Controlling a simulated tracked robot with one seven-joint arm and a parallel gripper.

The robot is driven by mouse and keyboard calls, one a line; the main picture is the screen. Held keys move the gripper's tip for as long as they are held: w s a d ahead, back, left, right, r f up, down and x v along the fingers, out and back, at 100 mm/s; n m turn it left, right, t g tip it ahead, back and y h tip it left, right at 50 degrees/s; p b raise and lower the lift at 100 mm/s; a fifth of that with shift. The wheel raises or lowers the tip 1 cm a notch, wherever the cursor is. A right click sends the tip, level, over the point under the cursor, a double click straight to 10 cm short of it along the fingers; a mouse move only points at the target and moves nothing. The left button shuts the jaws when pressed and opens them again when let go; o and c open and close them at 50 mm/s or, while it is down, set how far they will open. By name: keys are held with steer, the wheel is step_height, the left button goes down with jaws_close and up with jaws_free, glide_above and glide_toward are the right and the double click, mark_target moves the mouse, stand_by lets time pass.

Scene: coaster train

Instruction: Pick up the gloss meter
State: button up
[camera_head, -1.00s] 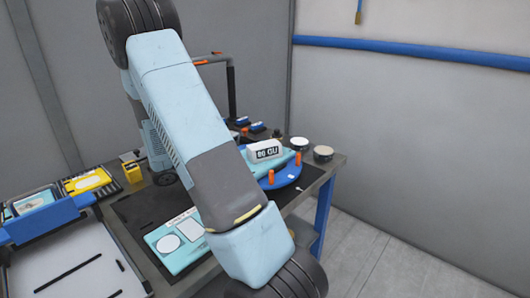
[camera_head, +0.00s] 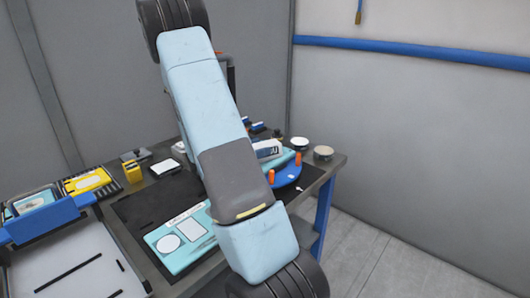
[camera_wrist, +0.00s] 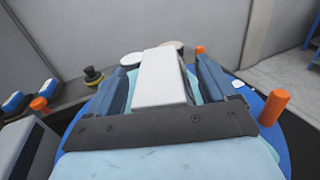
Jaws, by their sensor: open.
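The gloss meter is a pale box with a dark display; in the head view its right part (camera_head: 268,149) shows beside my arm, on the blue round stand (camera_head: 289,174). In the wrist view the white box (camera_wrist: 165,80) lies between the two blue fingers of my gripper (camera_wrist: 161,66). The fingers are open, one on each side of the box. A narrow gap shows at the right finger; contact on the left is hard to tell.
Two round pots (camera_head: 299,143) sit behind. A light-blue panel (camera_head: 180,238) lies on the dark mat, and a grey tray (camera_head: 70,265) is at front left. Bare floor lies right of the bench.

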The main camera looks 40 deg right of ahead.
steer(key=shift+x, duration=1.05)
steer(key=shift+c, duration=0.2)
steer(key=c, duration=1.4)
steer(key=shift+r, duration=0.15)
